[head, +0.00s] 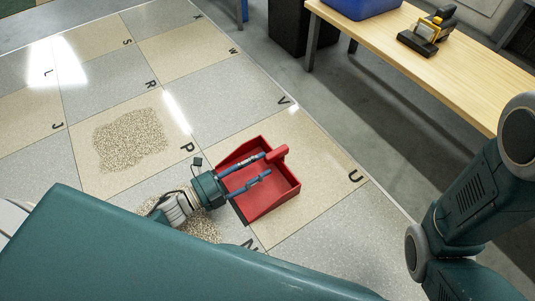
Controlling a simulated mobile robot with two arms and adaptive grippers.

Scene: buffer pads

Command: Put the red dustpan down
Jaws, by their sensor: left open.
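The red dustpan (284,199) lies on the tiled floor, on the tile near the letter U, and looks flat on it. Its short raised handle end (277,153) points toward the upper right. My left gripper (266,165) reaches over the dustpan from the left. Its two fingers are apart, and one fingertip is close beside the handle end; I cannot tell whether they touch. My right arm is at the right edge, but its gripper is out of view.
A pile of tan granules (130,138) lies on the floor at left; another (201,228) is partly hidden behind my left arm. A wooden table (460,82) at upper right carries a blue bin (362,7) and a yellow-black tool (428,31). A dark bin (289,27) stands beside the table.

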